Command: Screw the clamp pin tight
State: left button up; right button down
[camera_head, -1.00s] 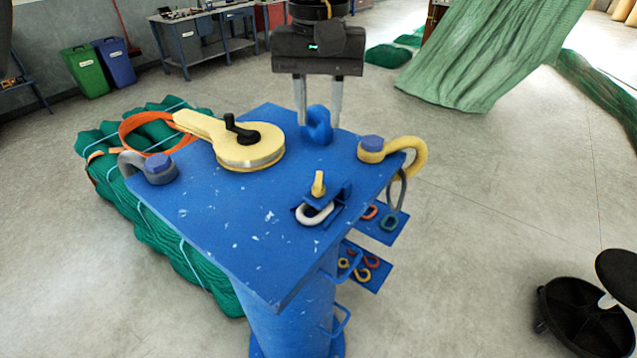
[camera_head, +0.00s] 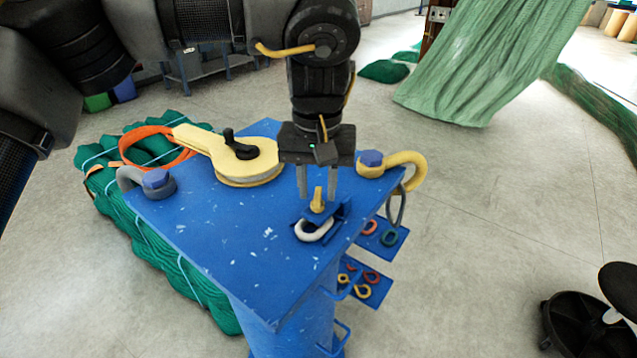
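The clamp pin (camera_head: 317,203) has a yellow head and stands upright in a small blue clamp bracket (camera_head: 342,213) on the blue bench top (camera_head: 215,235). A white link or ring (camera_head: 313,231) sits in the front of the bracket. My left gripper (camera_head: 318,188) points down with its two fingers apart, one on each side of the pin's head as seen from here. I cannot tell whether the fingers touch the pin or are level with it. My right gripper is out of view.
A yellow pulley block (camera_head: 215,147) with a black handle lies left of the gripper. Small blue shelves (camera_head: 385,238) with coloured links hang on the right. The front bench top is clear.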

pick_arm(q)
jog(key=shift+f, duration=0.35)
grip_shut()
